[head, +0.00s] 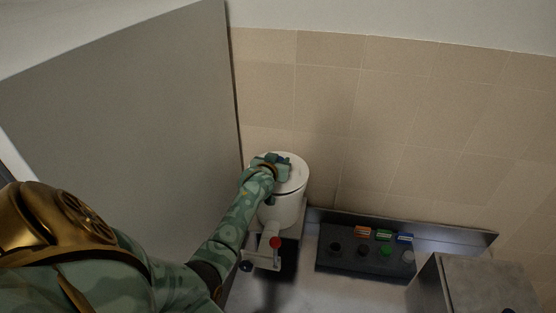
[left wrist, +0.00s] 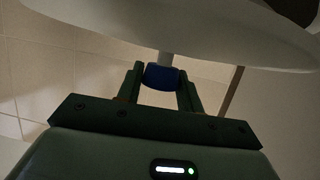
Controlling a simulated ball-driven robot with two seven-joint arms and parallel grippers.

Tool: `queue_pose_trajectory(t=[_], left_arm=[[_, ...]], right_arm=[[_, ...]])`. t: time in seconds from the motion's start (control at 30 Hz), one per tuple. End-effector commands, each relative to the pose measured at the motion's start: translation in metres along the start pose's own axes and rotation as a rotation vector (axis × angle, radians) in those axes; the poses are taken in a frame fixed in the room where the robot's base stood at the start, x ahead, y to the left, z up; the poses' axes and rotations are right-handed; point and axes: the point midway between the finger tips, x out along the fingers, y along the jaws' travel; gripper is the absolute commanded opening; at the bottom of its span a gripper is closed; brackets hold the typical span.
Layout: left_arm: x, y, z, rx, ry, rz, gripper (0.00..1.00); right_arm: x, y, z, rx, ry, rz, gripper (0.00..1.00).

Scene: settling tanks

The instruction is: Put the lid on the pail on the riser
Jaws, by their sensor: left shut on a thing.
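The white pail (head: 280,211) stands against the wall corner, on what looks like a pale riser (head: 292,236). The white lid (head: 296,178) is at the pail's mouth; I cannot tell whether it is seated or just above. My left gripper (head: 280,164) is over the lid and hides part of it. In the left wrist view, the left gripper (left wrist: 161,80) is shut on the blue knob (left wrist: 161,76) of the lid, with the lid's white disc (left wrist: 160,35) beyond. My right gripper is not in view.
A pale fitting with a red knob (head: 275,242) and a dark blue knob (head: 246,266) stands in front of the pail. A dark panel (head: 345,263) with several coloured parts lies to the right, beside a grey box (head: 480,283). A grey partition (head: 130,120) rises close on the left.

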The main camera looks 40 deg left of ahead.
Motion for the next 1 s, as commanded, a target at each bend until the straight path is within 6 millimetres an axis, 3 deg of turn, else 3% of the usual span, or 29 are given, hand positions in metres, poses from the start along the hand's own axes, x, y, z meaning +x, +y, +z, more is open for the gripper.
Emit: queue_pose_trajectory(t=[1.0], left_arm=[[-0.0026, 0.0002, -0.0008, 0.0, 0.001, 0.0, 0.13]], right_arm=[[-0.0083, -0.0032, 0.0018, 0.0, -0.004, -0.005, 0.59]])
